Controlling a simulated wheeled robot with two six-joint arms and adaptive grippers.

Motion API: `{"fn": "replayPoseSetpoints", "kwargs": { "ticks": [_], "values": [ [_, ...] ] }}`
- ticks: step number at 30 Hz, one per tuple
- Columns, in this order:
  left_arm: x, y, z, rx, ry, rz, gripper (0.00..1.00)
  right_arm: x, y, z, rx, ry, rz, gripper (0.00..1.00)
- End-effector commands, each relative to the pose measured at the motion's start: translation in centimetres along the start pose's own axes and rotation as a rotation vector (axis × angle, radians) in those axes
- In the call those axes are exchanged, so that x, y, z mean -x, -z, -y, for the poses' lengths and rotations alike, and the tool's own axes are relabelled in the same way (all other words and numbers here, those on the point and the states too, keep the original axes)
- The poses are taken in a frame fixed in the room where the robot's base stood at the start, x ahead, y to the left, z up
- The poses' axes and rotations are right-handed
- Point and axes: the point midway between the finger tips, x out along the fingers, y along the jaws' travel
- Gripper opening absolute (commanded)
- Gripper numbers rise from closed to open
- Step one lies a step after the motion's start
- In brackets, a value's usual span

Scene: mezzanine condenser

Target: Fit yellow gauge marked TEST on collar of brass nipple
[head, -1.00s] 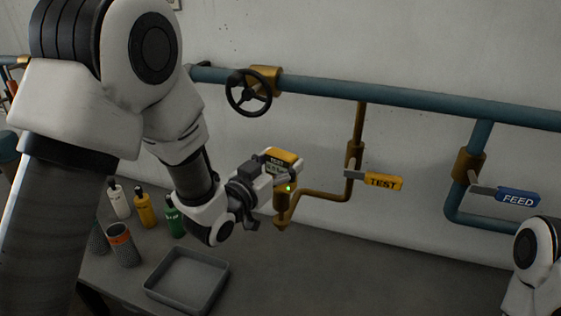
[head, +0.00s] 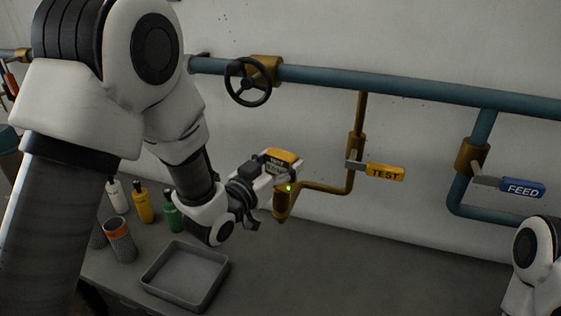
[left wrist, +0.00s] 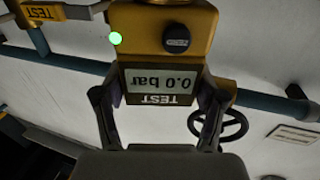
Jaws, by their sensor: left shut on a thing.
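The yellow gauge (head: 284,157) is held in my left gripper (head: 268,172), which is shut on it. In the left wrist view the gauge (left wrist: 160,30) appears upside down; its display reads 0.0 bar above a TEST label, with a green light lit and a dark knob. My right gripper is out of view; only part of that arm shows at lower right.
A yellow TEST valve handle (head: 385,172) and a blue FEED handle (head: 522,187) stick out to the right. A black handwheel (head: 248,82) is on the blue pipe behind. A grey tray (head: 158,294) and several bottles (head: 143,206) stand on the bench below.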

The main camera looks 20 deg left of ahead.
Motion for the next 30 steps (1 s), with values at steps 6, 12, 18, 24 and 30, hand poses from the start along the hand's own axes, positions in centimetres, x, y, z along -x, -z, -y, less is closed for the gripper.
{"fn": "replayPoseSetpoints", "kwargs": {
  "ticks": [6, 12, 18, 24, 30],
  "values": [
    [0.0, -0.6, 0.0, 0.0, 0.0, -0.002, 0.21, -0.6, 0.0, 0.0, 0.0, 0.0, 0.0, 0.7],
    [0.0, -1.1, 0.0, 0.0, 0.0, -0.002, 0.21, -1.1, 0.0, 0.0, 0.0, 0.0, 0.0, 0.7],
    [0.0, -1.3, 0.0, 0.0, 0.0, -0.002, 0.88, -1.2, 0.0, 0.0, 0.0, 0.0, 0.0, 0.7],
    [0.0, -1.3, 0.0, 0.0, 0.0, -0.001, 1.0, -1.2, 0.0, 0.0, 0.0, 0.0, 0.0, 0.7],
    [0.2, -1.4, 0.0, 0.001, 0.0, 0.001, 1.0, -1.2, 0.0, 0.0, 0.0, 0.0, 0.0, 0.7]
  ]
}}
